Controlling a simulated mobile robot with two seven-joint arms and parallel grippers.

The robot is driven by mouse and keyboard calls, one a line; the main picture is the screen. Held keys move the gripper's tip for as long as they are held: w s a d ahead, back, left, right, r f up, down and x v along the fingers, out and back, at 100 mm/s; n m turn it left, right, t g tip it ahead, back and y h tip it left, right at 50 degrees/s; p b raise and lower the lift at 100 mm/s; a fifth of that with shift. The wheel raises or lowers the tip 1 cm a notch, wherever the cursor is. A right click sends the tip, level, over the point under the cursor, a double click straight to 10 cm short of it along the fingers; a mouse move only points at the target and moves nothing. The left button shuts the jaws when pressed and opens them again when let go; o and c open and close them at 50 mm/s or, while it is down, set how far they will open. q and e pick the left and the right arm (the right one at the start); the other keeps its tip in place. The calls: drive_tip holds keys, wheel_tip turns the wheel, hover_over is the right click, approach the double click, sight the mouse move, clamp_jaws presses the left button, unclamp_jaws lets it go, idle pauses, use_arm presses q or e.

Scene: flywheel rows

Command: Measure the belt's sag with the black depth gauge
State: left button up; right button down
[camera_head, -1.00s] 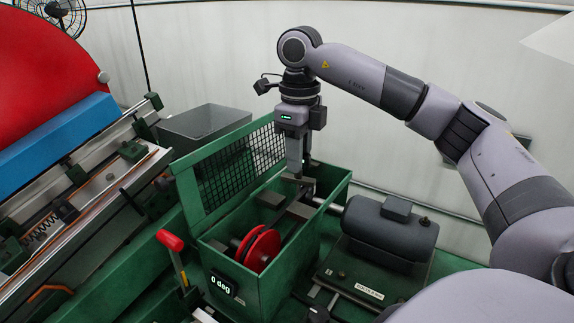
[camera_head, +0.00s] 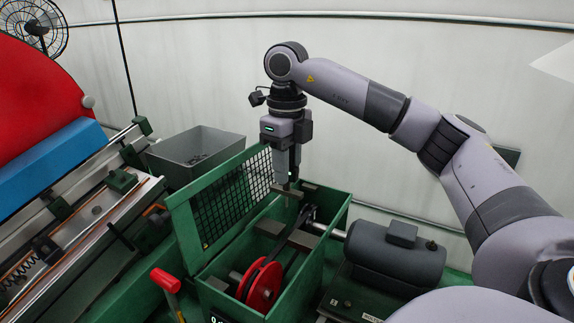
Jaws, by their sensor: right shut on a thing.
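My right gripper (camera_head: 287,178) points straight down over the green belt housing (camera_head: 205,262). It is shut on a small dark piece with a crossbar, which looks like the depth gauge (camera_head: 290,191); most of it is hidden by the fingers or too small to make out. The dark belt (camera_head: 289,243) runs inside the housing from the red pulley (camera_head: 265,285) at the front toward the back, below the gripper. The gauge appears above the belt; I cannot tell the exact gap. My left gripper is not in view.
The housing's mesh guard (camera_head: 232,195) stands open on its left side. A grey motor (camera_head: 395,250) sits to the right, joined by a shaft. A grey bin (camera_head: 195,150) with small items stands behind left. A red-handled lever (camera_head: 165,280) rises at the front left.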

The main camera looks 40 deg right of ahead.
sight(287, 189)
drive_tip(key=shift+f+b, duration=1.55)
drive_tip(key=shift+f, duration=1.35)
drive_tip(key=shift+f+b, duration=1.15)
drive_tip(key=shift+f, duration=0.85)
drive_tip(key=shift+r+p, duration=0.1)
drive_tip(key=shift+p, duration=0.2)
drive_tip(key=shift+r, duration=0.2)
drive_tip(key=shift+r+p, duration=2.6)
drive_tip(key=shift+r, duration=0.1)
